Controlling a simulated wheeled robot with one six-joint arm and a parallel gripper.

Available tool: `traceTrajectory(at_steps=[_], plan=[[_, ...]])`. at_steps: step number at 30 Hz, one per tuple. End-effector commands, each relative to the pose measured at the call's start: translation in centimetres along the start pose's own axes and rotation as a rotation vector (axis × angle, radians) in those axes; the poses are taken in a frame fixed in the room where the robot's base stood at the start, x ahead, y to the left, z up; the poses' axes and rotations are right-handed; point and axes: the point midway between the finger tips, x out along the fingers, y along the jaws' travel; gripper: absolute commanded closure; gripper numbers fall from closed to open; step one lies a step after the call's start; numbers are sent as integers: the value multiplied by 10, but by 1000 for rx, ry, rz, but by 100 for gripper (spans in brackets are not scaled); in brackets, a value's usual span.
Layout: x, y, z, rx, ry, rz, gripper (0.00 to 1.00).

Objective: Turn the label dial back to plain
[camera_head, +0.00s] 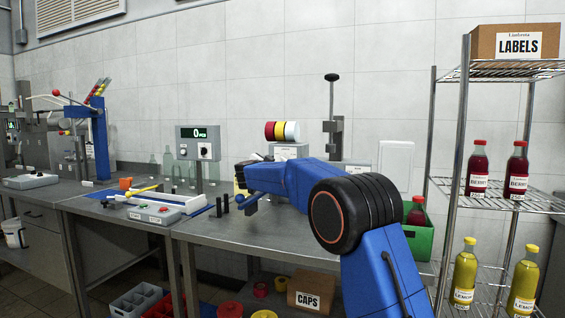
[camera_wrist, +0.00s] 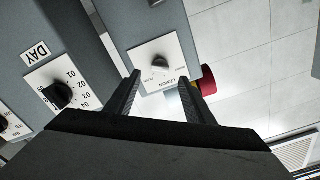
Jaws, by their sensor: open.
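The label dial (camera_wrist: 160,62) is a grey knob on a white plate in the wrist view. The word LEMON reads on the plate; the other words are too small to read, and I cannot tell which the knob points at. My gripper (camera_wrist: 160,79) is open, its two black fingers on either side of the plate's lower part, with the knob ahead of them and nothing between them. In the head view my gripper (camera_head: 243,202) is at the left end of my blue arm, above the bench; the dial cannot be made out there.
A DAY dial (camera_wrist: 57,95) with numbers sits left of the label dial in the wrist view. Red, yellow and white rolls (camera_head: 282,131) stand behind my arm. A counter display (camera_head: 198,143) and a press with a blue column (camera_head: 99,145) stand left. A wire shelf with bottles is right.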

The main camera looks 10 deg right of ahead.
Motion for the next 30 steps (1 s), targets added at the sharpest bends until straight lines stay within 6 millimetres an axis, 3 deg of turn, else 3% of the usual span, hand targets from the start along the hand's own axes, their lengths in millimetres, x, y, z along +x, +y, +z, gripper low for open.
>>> traceTrajectory(at_steps=[15, 28, 30], plan=[[64, 0, 0, 0, 1, -1, 52], [72, 0, 0, -1, 0, -2, 52], [72, 0, 0, -1, 0, -2, 68]])
